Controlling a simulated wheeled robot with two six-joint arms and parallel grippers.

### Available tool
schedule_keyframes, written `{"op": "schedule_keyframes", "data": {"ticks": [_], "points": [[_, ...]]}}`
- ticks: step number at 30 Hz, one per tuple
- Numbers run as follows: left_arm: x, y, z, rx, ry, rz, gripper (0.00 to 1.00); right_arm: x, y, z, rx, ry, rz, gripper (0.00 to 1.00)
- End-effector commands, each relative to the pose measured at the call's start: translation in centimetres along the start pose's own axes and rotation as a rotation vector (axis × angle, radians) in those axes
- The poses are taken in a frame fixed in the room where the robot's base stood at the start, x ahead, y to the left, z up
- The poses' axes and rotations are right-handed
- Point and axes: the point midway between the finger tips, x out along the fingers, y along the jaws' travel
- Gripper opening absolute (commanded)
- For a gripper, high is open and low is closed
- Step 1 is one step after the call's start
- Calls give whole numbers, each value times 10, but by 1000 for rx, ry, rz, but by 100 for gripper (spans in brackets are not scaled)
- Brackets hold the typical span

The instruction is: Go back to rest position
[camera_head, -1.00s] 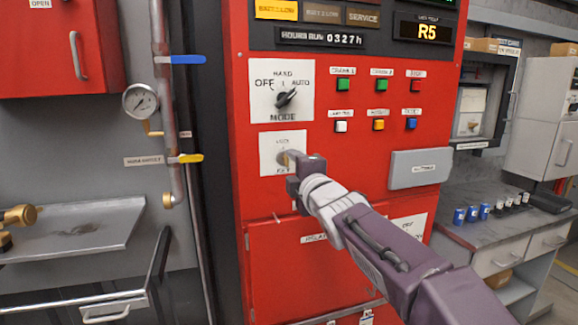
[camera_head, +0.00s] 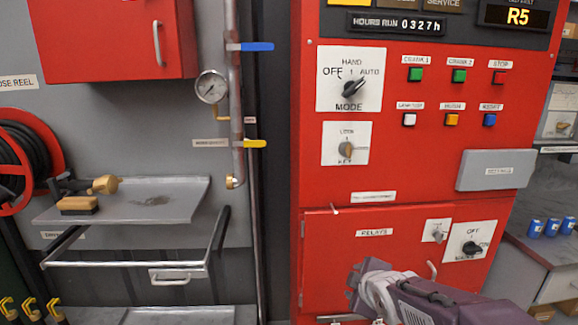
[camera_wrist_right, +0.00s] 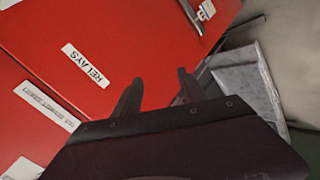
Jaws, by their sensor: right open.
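My right gripper (camera_head: 354,285) is low in the head view, in front of the lower part of the red pump cabinet (camera_head: 420,190). In the right wrist view its two fingers (camera_wrist_right: 158,90) are spread with nothing between them, and the red relays door (camera_wrist_right: 60,25) lies beyond. The key switch (camera_head: 346,149) on its white plate is clear of the gripper. The mode knob (camera_head: 353,88) sits above it, pointing up and right toward AUTO. My left gripper does not show.
A grey shelf (camera_head: 130,203) with a brush (camera_head: 78,205) and a brass nozzle (camera_head: 103,185) is at left, beside a hose reel (camera_head: 25,155). A vertical pipe (camera_head: 234,100) has a gauge (camera_head: 211,87). A grey box (camera_head: 497,169) juts from the cabinet.

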Motion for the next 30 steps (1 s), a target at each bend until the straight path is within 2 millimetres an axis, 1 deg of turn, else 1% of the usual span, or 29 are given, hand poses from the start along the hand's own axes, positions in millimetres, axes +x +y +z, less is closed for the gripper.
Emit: {"op": "schedule_keyframes", "data": {"ticks": [1, 2, 3, 5, 6, 8, 9, 11, 12, 14, 15, 20, 23, 24, 26, 27, 30], "points": [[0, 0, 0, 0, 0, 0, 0, 6, -38, 18, 103, -55, -96, 49], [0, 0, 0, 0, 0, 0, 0, 8, -59, 28, 174, -93, -150, 49], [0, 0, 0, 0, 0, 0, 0, 7, -87, 41, 267, -147, -217, 49], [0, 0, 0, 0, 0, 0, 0, 2, -124, 58, 401, -229, -298, 49], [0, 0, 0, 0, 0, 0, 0, -3, -146, 67, 489, -286, -344, 49], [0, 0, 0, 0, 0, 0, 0, -14, -177, 80, 621, -379, -405, 49], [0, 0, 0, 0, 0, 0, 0, -22, -196, 88, 715, -445, -437, 49], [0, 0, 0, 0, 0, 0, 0, -38, -222, 97, 871, -554, -473, 49], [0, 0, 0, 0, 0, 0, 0, -47, -235, 101, 978, -624, -482, 49], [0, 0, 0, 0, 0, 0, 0, -52, -239, 102, 1116, -691, -460, 49], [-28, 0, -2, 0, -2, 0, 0, -69, -218, 92, 1124, -689, -454, 49], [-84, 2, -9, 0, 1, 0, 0, -104, -178, 75, 1117, -685, -454, 49], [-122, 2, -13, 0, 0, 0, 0, -128, -150, 62, 1116, -683, -453, 49], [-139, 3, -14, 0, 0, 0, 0, -139, -138, 57, 1115, -683, -453, 49], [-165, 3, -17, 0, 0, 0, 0, -156, -120, 49, 1115, -682, -453, 49], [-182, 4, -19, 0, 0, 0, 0, -167, -108, 43, 1115, -682, -453, 49], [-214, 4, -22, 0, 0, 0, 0, -187, -85, 33, 1114, -682, -453, 49]]}}
